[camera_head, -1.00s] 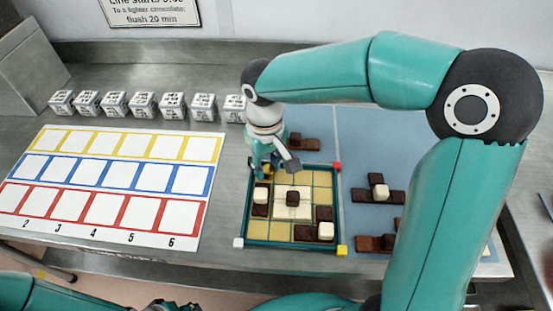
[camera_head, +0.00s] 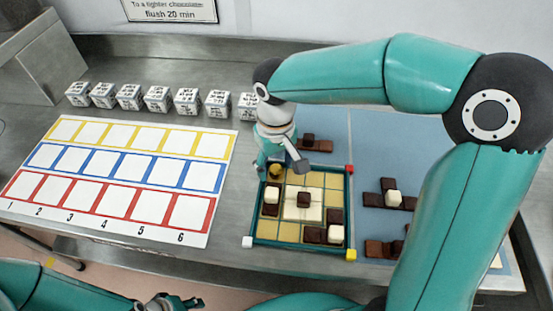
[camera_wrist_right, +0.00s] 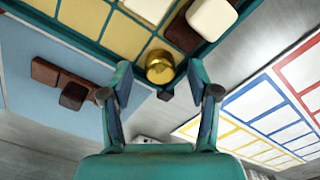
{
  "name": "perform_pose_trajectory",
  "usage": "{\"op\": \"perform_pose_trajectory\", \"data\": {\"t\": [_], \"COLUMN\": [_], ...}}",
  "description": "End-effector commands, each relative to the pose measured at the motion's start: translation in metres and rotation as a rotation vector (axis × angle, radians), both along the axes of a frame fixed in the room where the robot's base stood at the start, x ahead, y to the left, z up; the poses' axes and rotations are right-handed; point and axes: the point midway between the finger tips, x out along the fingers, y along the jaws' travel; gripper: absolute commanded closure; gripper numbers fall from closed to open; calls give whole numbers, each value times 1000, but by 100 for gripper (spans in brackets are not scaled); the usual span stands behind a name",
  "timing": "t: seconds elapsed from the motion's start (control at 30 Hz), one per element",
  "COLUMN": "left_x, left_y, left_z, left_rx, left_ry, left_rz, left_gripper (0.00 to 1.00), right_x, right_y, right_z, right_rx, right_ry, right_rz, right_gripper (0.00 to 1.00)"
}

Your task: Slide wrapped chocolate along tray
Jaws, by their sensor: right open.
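The gold wrapped chocolate (camera_head: 276,170) is a small round piece in the far left corner cell of the teal-rimmed tray (camera_head: 350,213). In the right wrist view the wrapped chocolate (camera_wrist_right: 160,67) lies just beyond and between the fingertips. My right gripper (camera_head: 274,174) points down over that corner. Its fingers stand apart in the right wrist view (camera_wrist_right: 160,84), with nothing held. Whether a finger touches the chocolate is unclear. The tray also holds dark and white chocolate pieces on pale gold cells. My left gripper (camera_head: 178,303) is low at the bottom edge, its jaw opening unclear.
A blue mat (camera_head: 371,150) right of the tray carries dark chocolate pieces (camera_head: 390,199), partly hidden by my right arm. A card with yellow, blue and red squares (camera_head: 120,175) lies to the left. Several printed white cubes (camera_head: 157,98) line the back.

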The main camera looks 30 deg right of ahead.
Motion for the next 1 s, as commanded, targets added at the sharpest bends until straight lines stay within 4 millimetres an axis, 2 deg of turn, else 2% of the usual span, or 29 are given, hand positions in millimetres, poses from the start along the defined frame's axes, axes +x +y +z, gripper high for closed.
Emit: {"op": "perform_pose_trajectory", "data": {"t": [0.17, 0.27, 0.5, 0.7, 0.83, 1.0], "left_x": [0, 0, 0, 0, 0, 0], "left_y": [0, 0, 0, 0, 0, 0], "left_z": [1, 1, 0, 0, 0, 0], "left_rx": [0, 0, 0, 0, 0, 0], "left_ry": [0, 0, 0, 0, 0, 0], "left_rz": [0, 0, 0, 0, 0, 0], "left_gripper": [60, 60, 60, 60, 60, 60], "right_x": [1, 1, 2, 1, 1, 1], "right_y": [0, 1, 0, 0, 0, 0], "right_z": [11, 25, 74, 106, 116, 119], "right_rx": [0, 0, 1, 1, 0, 1], "right_ry": [-3, -5, -6, -4, -1, 0], "right_rz": [0, 1, -1, 0, 0, -1], "right_gripper": [40, 40, 40, 40, 40, 40]}}
